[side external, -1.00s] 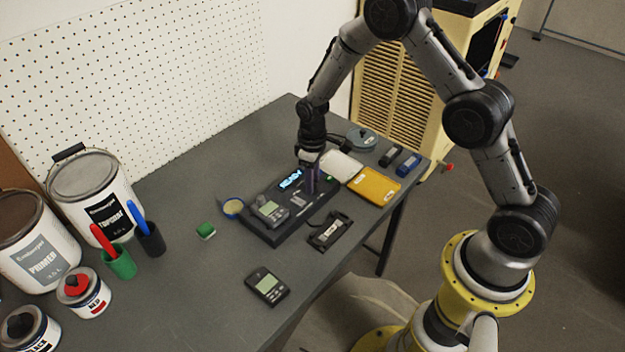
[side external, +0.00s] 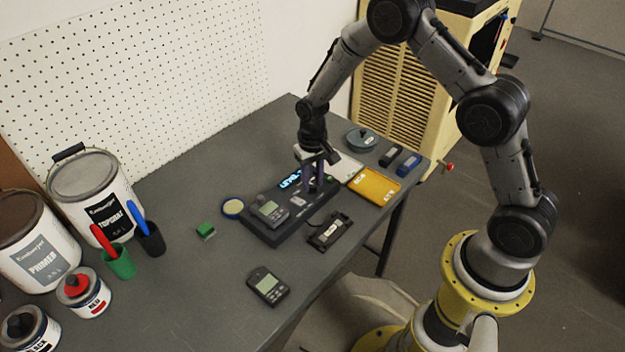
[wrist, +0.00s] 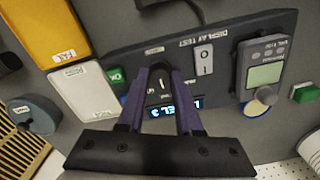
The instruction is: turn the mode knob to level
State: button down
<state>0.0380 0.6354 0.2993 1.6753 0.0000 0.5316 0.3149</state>
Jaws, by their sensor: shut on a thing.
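The mode knob (wrist: 160,82) is a dark knob with a white mark on the black test station (wrist: 222,32). In the wrist view my gripper (wrist: 160,92) has its purple fingers on both sides of the knob, shut on it. A lit blue display (wrist: 178,108) sits between the fingers, partly covered; it seems to end in "EL 3". In the side view the display (side external: 290,179) starts with "LEVEL". There my gripper (side external: 316,178) stands over the station (side external: 270,238) and hides the knob.
A grey meter (side external: 269,212) lies in the station, and another meter (side external: 267,286) lies in front. A black holder (side external: 330,231) is beside the station. White and yellow trays (side external: 374,187) lie behind it. Paint cans (side external: 105,205) and pen cups stand at left.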

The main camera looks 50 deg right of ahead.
aim_at(313, 184)
jog(key=shift+m, duration=0.3)
jog(key=c, duration=0.6)
grip_release()
jog(key=shift+r, duration=0.1)
notch_tip(313, 184, up, 14)
jog(key=shift+f, duration=0.15)
